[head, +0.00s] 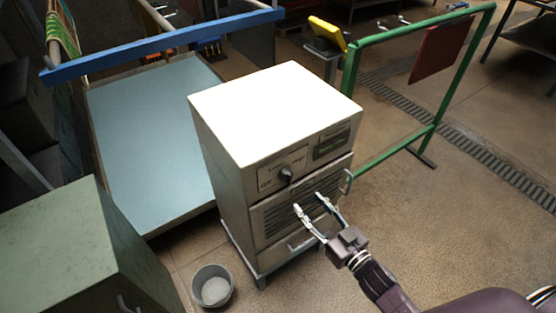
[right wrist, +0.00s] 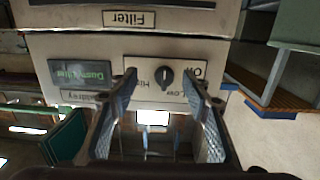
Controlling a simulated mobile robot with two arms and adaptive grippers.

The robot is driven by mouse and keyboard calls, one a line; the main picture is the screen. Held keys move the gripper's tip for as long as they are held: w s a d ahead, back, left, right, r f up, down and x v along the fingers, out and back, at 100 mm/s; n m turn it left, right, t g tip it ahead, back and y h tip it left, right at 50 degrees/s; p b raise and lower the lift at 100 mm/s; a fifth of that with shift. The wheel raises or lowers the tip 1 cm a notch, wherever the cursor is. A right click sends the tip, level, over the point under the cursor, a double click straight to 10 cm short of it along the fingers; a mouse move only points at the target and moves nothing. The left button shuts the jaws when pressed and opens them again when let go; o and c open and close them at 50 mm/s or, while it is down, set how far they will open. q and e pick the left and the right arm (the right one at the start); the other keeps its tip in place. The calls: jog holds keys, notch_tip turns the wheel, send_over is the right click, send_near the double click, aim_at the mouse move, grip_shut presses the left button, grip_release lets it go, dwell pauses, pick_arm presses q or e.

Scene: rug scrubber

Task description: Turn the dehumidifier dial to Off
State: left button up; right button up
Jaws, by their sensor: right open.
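The dehumidifier (head: 229,120) is a beige box cabinet standing on the floor in the middle of the head view. Its black dial (head: 286,175) is on the upper front panel, among labels that include Low and High. The dial also shows in the right wrist view (right wrist: 165,78), which is upside down, between the fingertips in the picture. Its exact setting is hard to tell. My right gripper (head: 309,201) is open and empty, in front of the grille and below the dial in the head view. Its fingers also show in the right wrist view (right wrist: 162,88). My left gripper is out of view.
A grey bucket (head: 195,292) stands on the floor left of the cabinet. A green cabinet (head: 60,245) is at front left. A blue-topped table (head: 140,130) lies behind. A green frame (head: 420,150) stands at right, with open floor beyond.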

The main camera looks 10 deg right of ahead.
aim_at(291, 180)
jog(key=shift+y, duration=0.4)
jog(key=w+a+r, duration=0.1)
jog(key=w, duration=0.1)
jog(key=w+a+r+p, duration=0.1)
jog(key=w, duration=0.1)
jog(key=w+a+r, duration=0.1)
jog(key=w, duration=0.2)
jog(key=shift+a+r+p, duration=0.15)
jog(key=shift+r+p, duration=0.05)
jog(key=shift+p, duration=0.15)
jog(key=shift+w+a, duration=0.15)
jog(key=shift+w, duration=0.25)
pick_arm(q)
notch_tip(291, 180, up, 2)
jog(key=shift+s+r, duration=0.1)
pick_arm(e)
jog(key=c, duration=1.1)
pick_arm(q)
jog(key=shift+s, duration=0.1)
pick_arm(e)
jog(key=shift+n, duration=0.3)
jog(key=shift+c, duration=0.2)
